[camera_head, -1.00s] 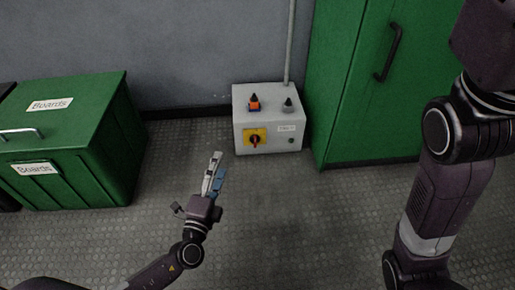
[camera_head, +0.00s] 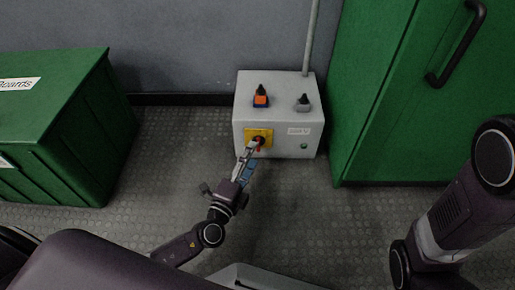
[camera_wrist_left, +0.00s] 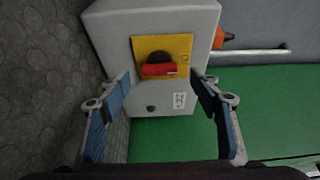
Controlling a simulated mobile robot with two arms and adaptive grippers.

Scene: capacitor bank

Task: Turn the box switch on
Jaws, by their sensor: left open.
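A light grey box (camera_head: 240,105) stands on the floor against the wall. On its front is a yellow plate (camera_head: 250,133) with a black and red rotary switch (camera_head: 258,141), partly hidden by my left fingers. My left gripper (camera_head: 250,157) is just in front of the switch. In the left wrist view my left gripper (camera_wrist_left: 163,88) is open, one finger each side of the yellow plate (camera_wrist_left: 180,45). The red handle (camera_wrist_left: 159,69) shows between the fingers, apart from both; it stands upright relative to the box. My right gripper is not in view.
A green cabinet (camera_head: 375,120) with a dark handle stands right of the box. A green bin (camera_head: 60,110) labelled "Boards" stands to the left. Two connectors (camera_head: 261,97) (camera_head: 303,102) and a pipe (camera_head: 311,40) rise from the box. Floor between bin and box is clear.

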